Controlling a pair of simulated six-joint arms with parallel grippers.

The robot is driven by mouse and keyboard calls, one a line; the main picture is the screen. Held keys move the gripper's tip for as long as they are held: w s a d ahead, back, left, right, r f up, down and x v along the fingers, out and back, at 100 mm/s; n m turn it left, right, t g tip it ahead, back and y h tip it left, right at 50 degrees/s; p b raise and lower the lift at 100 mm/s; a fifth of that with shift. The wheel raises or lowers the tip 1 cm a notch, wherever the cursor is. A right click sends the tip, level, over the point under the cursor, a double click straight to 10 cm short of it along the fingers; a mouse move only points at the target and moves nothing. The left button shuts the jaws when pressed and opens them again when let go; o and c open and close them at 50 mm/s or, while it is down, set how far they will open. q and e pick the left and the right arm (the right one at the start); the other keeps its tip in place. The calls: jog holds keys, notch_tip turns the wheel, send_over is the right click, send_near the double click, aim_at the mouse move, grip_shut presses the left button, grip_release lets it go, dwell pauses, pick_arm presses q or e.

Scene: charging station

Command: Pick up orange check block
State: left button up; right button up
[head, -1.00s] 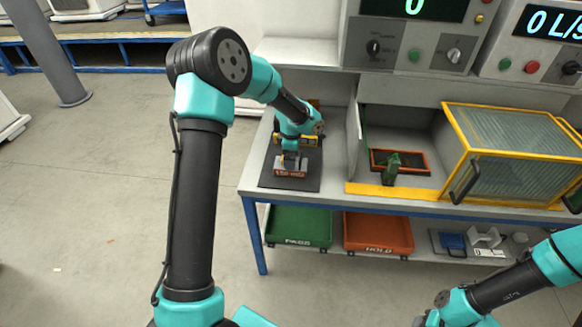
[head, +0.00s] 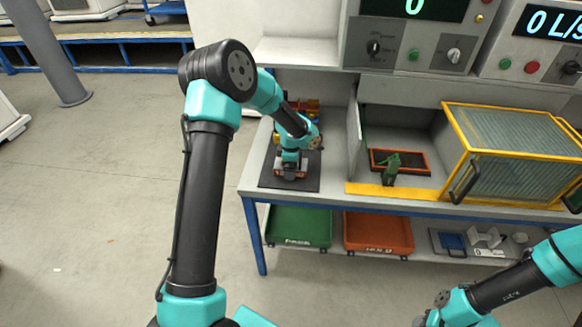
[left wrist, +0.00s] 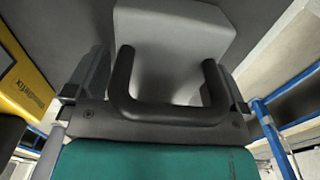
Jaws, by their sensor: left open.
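The orange check block (head: 290,174) sits on the dark mat (head: 311,184) at the left end of the bench. In the head view my left gripper (head: 291,163) points down over it and hides most of its top. In the left wrist view my left gripper (left wrist: 160,85) is open, with dark fingers at left and right. A pale grey body (left wrist: 175,35) and a black U-shaped bar show between them. I cannot tell whether the fingers touch the block. My right arm enters at the lower right of the head view, its gripper out of frame.
Yellow and red items are partly hidden behind my left wrist. Green (head: 285,226) and orange (head: 378,233) bins sit below.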

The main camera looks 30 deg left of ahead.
pick_arm(q)
jog(key=shift+c, duration=0.3)
jog(key=c, duration=1)
jog(key=shift+r, duration=0.2)
jog(key=shift+r, duration=0.25)
notch_tip(320, 180, up, 3)
jog(key=shift+f, duration=0.1)
jog(key=s+d, duration=0.2)
jog(key=s, duration=0.2)
jog(key=s+d+r, duration=0.1)
jog(key=s+d, duration=0.2)
jog(key=s, duration=0.2)
jog(key=s+d, duration=0.3)
jog(key=s, duration=0.2)
jog(key=shift+r, duration=0.2)
jog(key=shift+r, duration=0.1)
